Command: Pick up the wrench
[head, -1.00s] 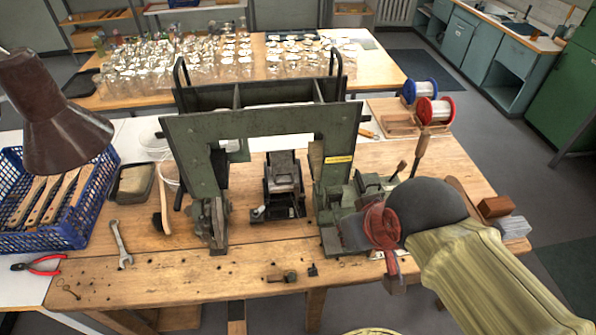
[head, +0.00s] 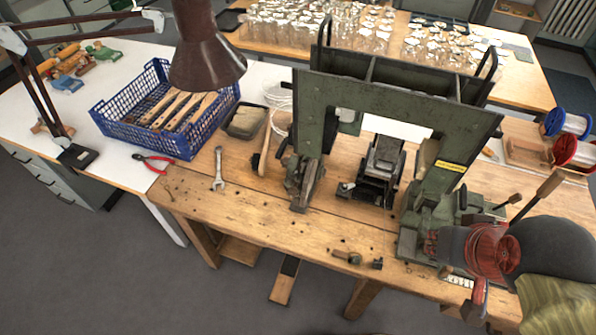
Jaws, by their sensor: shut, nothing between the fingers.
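The wrench (head: 219,171) is a silver open-ended wrench lying flat on the wooden workbench (head: 245,225), left of the green machine. Its long side runs roughly front to back, and nothing covers it. Pliers with red handles (head: 155,164) lie to its left, and a wooden-handled brush (head: 265,147) lies to its right, both apart from it. My gripper is not in view.
A blue crate (head: 120,127) of brushes stands behind the wrench, with a dark tray (head: 244,121) beside it. A brown lamp shade (head: 205,58) hangs above the crate. The green machine (head: 385,105) stands to the right. The bench front near the wrench is mostly clear.

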